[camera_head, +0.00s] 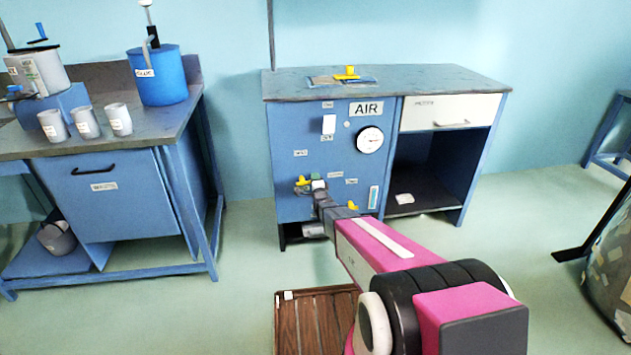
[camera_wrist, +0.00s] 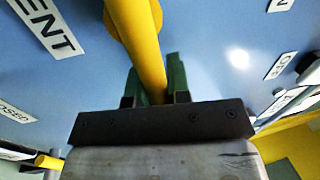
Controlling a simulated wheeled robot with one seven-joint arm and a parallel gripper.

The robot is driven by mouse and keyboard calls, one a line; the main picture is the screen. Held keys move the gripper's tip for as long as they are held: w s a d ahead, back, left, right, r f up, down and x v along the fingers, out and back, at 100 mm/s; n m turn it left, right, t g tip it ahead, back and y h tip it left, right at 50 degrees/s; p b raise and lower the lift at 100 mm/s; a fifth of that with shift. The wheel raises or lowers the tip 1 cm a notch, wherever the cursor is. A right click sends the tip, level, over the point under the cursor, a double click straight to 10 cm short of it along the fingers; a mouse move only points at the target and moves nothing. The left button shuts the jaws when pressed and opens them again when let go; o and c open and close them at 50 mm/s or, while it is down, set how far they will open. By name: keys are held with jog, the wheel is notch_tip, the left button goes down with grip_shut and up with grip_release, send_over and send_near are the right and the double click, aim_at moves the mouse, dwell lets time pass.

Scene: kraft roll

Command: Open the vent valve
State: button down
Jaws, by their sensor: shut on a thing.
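The blue AIR cabinet (camera_head: 290,130) stands ahead, and my arm reaches to the lower part of its front panel. In the wrist view, a yellow valve handle (camera_wrist: 138,45) runs from a round yellow hub at the top down between the two green fingers of my gripper (camera_wrist: 156,85). The fingers are shut on this handle. A partly cut-off label reading "ENT" (camera_wrist: 48,25) is on the panel beside the hub. In the head view my gripper (camera_head: 319,186) is at the panel beside a yellow part (camera_head: 303,181). The gripped part of the handle is hidden there.
A second yellow handle (camera_head: 352,206) sits lower right on the panel, and a round gauge (camera_head: 370,140) above it. A workbench (camera_head: 105,150) with cups and a blue pot (camera_head: 160,80) stands left. A wooden pallet (camera_head: 315,325) lies on the floor below my arm.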

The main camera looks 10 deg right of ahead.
jog(key=n, duration=0.1)
jog(key=r+n, duration=0.1)
jog(key=n, duration=0.1)
jog(key=r+n+y, duration=0.1)
jog(key=shift+a, duration=0.25)
jog(key=shift+a+r+n+g+y, duration=0.15)
jog(key=shift+r+n, duration=0.05)
jog(key=shift+n, duration=0.55)
jog(key=shift+a+r+n+g+y, duration=0.15)
jog(key=shift+r+n, duration=0.05)
jog(key=shift+n, duration=0.55)
jog(key=c, duration=1.1)
grip_release()
jog(key=shift+s, duration=0.1)
send_near(311, 169)
jog(key=v, duration=0.4)
jog(key=shift+d+f, duration=0.1)
